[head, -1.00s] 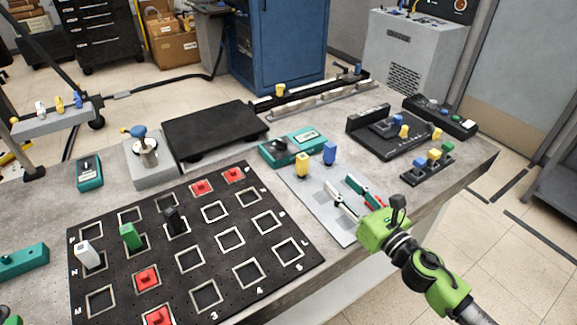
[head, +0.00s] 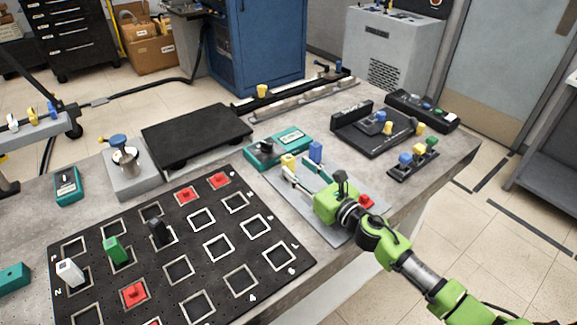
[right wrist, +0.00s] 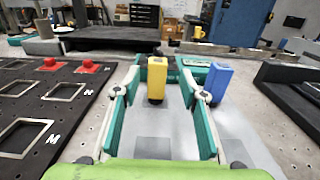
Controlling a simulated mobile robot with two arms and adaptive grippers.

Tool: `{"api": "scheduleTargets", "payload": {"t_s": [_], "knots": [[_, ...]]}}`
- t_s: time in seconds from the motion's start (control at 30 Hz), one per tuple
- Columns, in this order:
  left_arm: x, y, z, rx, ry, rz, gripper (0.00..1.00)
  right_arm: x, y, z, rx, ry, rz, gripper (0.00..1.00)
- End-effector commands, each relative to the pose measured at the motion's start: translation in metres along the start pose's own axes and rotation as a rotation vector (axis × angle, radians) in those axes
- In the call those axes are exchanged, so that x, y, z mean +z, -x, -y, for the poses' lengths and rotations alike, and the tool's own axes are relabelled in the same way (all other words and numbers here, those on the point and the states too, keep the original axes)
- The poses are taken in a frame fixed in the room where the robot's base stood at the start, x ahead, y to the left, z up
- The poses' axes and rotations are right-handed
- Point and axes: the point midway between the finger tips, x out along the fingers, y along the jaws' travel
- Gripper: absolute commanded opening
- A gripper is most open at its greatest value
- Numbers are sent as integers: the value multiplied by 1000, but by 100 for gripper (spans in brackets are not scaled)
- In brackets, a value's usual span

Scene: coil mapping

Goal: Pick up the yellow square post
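The yellow square post (head: 289,162) stands upright on the grey plate (head: 330,228), to the left of the blue post (head: 316,151). My right gripper (head: 300,173) is open and low over this plate, its fingers pointing at the yellow post. In the right wrist view the yellow post (right wrist: 157,82) shows between the two teal fingers of the open gripper (right wrist: 160,72), near the fingertips. No contact is visible. The blue post (right wrist: 217,84) stands just outside the right finger. My left gripper is not in view.
A black grid board (head: 226,268) with red, green, black and white pieces lies to the left. A teal device (head: 262,154) stands just behind the posts. A black tray (head: 370,146) with small coloured pieces is to the right. A red piece (head: 366,201) shows beside my right gripper.

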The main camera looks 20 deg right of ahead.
Motion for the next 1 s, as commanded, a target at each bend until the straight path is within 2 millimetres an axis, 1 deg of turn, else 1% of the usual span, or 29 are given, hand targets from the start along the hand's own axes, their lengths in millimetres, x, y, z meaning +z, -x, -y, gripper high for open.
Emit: {"api": "scheduleTargets", "payload": {"t_s": [0.07,0.2,0.3,0.4,0.6,0.63,0.67,0.7,0.77,1.0], "knots": [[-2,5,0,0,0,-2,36,4,-12,-2,0,-4,3,39],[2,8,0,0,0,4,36,2,-33,-4,-2,-4,2,39],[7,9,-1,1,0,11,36,2,-42,-4,0,-1,1,39],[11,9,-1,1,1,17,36,1,-47,-4,0,-2,1,39],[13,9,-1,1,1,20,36,0,-47,-4,0,-1,0,39],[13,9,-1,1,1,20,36,0,-47,-4,0,-1,0,34],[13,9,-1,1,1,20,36,0,-47,-4,0,-1,0,26],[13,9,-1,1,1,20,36,0,-46,-4,0,-1,0,16],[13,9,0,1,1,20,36,0,-46,-4,0,-1,0,0],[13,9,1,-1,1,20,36,1,-46,-4,0,-1,1,0]]}}
